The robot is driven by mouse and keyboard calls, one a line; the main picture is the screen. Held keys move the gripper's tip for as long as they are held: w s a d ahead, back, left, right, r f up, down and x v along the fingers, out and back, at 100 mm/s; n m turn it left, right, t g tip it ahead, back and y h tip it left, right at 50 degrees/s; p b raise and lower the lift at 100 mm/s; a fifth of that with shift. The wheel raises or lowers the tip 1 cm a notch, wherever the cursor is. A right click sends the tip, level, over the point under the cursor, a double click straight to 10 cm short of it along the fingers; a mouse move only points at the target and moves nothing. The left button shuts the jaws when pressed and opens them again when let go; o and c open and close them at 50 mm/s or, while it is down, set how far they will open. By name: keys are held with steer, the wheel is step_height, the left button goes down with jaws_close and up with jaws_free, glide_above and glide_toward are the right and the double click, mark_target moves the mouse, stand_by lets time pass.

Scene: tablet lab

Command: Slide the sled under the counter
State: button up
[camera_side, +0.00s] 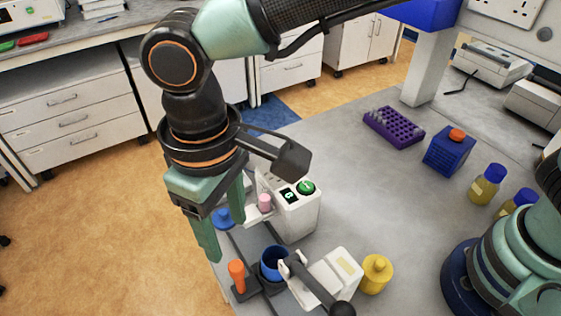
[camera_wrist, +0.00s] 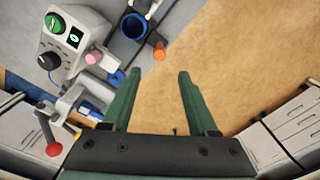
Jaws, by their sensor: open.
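The sled (camera_side: 246,291) is a dark low base with an upright orange handle (camera_side: 236,272), beside the front edge of the bench. A blue cup (camera_side: 274,260) stands on or beside it; the contact is unclear. The counter (camera_side: 297,212) is a white box with a green button and small display, behind the cup. My gripper (camera_side: 224,228) is open and empty, above and to the left of the orange handle. In the wrist view, the handle (camera_wrist: 159,51) and cup (camera_wrist: 134,26) lie beyond my fingertips (camera_wrist: 159,74), and the counter (camera_wrist: 68,42) is at upper left.
A white unit with a black lever (camera_side: 335,275) stands right of the cup, with a yellow container (camera_side: 376,274) beyond. A pink knob (camera_side: 264,202) and a blue knob (camera_side: 222,216) are close to my fingers. A purple rack (camera_side: 394,128) is far back; the bench centre is clear.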

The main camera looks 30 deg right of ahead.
mark_target(235, 265)
step_height(235, 265, down, 10)
steer(key=shift+r, duration=0.25)
jaws_close()
steer(key=shift+w+r, duration=0.1)
stand_by(1.4)
